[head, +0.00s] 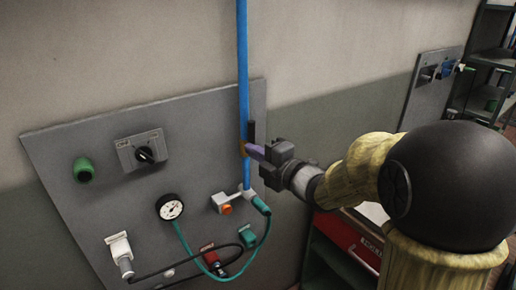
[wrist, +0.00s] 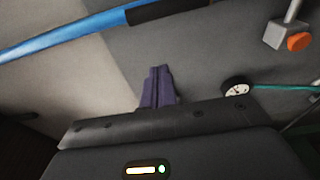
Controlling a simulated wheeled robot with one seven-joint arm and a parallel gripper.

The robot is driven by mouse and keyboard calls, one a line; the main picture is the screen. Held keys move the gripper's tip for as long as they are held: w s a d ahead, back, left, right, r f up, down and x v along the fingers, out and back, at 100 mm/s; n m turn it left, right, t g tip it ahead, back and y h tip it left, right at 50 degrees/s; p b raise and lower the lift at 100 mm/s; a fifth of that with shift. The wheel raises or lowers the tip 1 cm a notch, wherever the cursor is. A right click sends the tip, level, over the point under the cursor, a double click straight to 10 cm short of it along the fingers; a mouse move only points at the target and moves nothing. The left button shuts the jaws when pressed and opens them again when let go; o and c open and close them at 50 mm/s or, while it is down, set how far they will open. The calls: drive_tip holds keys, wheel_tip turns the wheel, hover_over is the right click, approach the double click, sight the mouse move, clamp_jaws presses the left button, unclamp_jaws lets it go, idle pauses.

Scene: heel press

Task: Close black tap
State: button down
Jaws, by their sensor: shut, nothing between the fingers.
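The black tap's handle (head: 252,131) lies along the blue pipe (head: 243,70), on its right side, on the grey panel. A small brass-coloured piece (head: 242,147) shows on the pipe just below it. My gripper (head: 247,150) has its purple fingers shut and empty, with the tips close to the pipe just below the handle. I cannot tell whether they touch it. In the wrist view a black length (wrist: 168,10), which looks like the handle, lies in line with the blue pipe (wrist: 70,35). The shut fingers (wrist: 157,70) point toward it with a gap in the picture.
The grey panel (head: 90,140) also carries a green knob (head: 83,169), a black rotary switch (head: 146,155), a gauge (head: 170,207), an orange button (head: 226,209) and hoses below. A red cabinet (head: 345,245) stands at lower right. Shelving (head: 490,60) is farther right.

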sight(249, 137)
drive_tip(key=w+p, duration=0.1)
drive_tip(key=w, duration=0.1)
drive_tip(key=w+a+p, duration=0.1)
drive_tip(key=w+p, duration=0.1)
drive_tip(key=w+a+p, duration=0.1)
drive_tip(key=w, duration=0.2)
drive_tip(key=shift+r+p, duration=0.15)
drive_tip(key=shift+p, duration=0.2)
drive_tip(key=shift+w+d, duration=0.1)
drive_tip(key=shift+d, duration=0.2)
drive_tip(key=shift+a, duration=0.1)
drive_tip(key=shift+w+f, duration=0.2)
